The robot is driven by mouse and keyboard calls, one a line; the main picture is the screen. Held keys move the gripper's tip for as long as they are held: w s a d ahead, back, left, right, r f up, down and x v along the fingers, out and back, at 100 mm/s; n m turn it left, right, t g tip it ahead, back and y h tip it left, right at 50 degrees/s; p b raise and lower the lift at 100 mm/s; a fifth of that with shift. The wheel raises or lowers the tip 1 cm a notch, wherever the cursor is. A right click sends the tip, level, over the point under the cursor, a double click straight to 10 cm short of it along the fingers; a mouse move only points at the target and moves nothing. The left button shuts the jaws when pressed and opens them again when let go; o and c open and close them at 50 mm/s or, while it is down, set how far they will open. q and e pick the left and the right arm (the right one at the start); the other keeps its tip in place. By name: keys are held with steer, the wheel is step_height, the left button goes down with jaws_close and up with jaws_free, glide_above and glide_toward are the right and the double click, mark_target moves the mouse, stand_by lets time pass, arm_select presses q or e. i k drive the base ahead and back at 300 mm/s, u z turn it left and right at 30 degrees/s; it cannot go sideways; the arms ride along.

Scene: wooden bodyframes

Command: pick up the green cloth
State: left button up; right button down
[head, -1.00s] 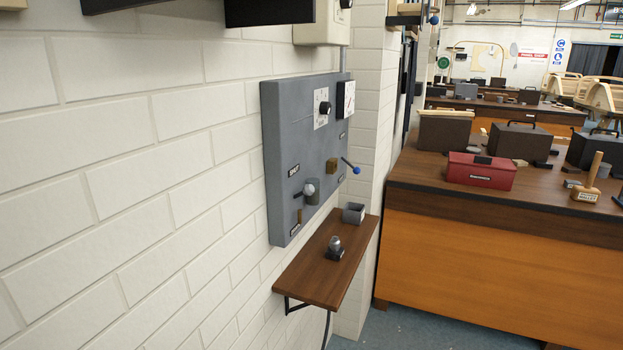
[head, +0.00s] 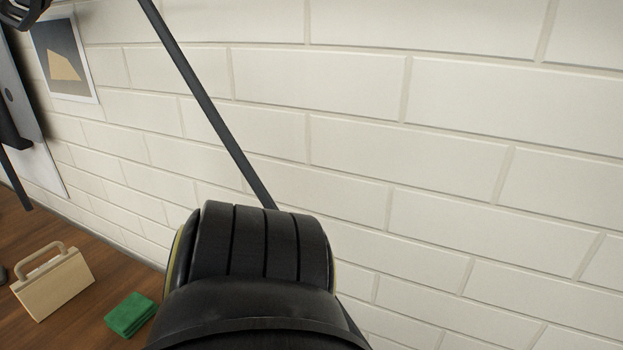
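The green cloth (head: 130,314) is a small folded stack lying on a brown wooden surface at the lower left of the head view. It sits to the right of a pale wooden block with a handle (head: 53,283) and apart from it. Neither of my grippers can be made out in this view. The cloth is not covered by anything.
A large black ribbed shape, seemingly my own arm, fills the lower middle. The wooden bench top (head: 75,322) runs along a white brick wall (head: 440,130). A thin dark rod (head: 205,100) crosses before the wall. A picture (head: 65,60) hangs at the upper left.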

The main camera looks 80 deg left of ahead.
mark_target(127, 318)
steer(key=u, duration=3.9)
